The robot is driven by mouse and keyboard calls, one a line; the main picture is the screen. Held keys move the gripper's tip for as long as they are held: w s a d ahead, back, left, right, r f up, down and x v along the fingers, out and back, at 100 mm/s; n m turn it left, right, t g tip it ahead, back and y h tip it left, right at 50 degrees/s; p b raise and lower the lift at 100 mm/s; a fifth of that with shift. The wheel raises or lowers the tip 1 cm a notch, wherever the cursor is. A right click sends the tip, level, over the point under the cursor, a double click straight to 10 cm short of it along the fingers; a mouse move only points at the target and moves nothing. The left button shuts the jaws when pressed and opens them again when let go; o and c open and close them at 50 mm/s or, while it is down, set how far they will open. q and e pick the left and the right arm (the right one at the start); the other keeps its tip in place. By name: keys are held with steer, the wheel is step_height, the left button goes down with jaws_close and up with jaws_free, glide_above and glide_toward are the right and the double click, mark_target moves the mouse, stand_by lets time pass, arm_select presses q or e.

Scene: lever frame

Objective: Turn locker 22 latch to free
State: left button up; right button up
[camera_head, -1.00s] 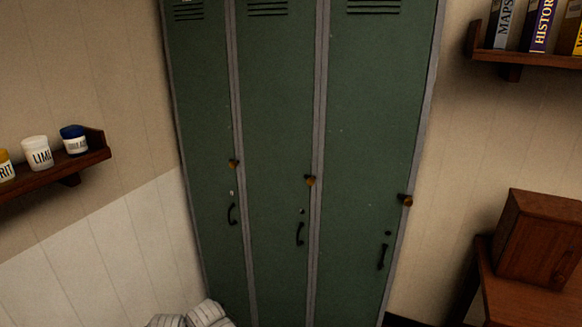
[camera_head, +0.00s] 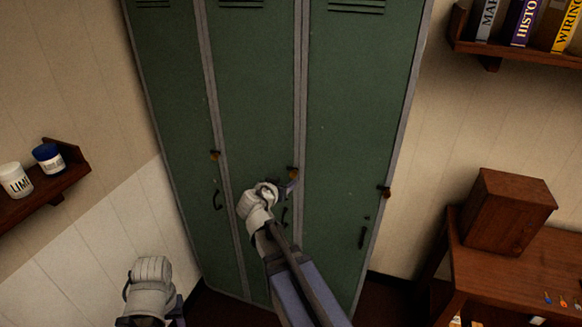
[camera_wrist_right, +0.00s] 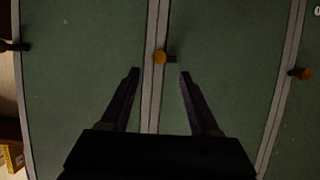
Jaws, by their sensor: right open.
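Three green lockers stand side by side, each with a small orange-brown latch. The locker numbers cannot be read. The middle locker's latch (camera_head: 293,172) is on the grey frame strip at its right edge. In the right wrist view this latch (camera_wrist_right: 160,57) has a round yellow-orange knob and a dark stub pointing right. My right gripper (camera_wrist_right: 157,75) is open and empty, its fingers spread either side of the latch and not visibly touching it. In the head view the right gripper (camera_head: 288,186) is just below the latch, partly hidden by its wrist. My left arm shows at bottom left, with its jaws unclear.
The left locker's latch (camera_head: 215,155) and right locker's latch (camera_head: 385,192) flank it. A dark handle (camera_head: 362,237) is on the right door. A wooden table with a box (camera_head: 508,212) stands at right. Shelves hold jars (camera_head: 47,157) at left and books (camera_head: 525,22) at right.

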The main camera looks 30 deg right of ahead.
mark_target(293, 175)
steer(key=b+x, duration=0.3)
steer(key=x, duration=0.5)
steer(key=shift+r, duration=0.1)
jaws_close()
stand_by(0.5)
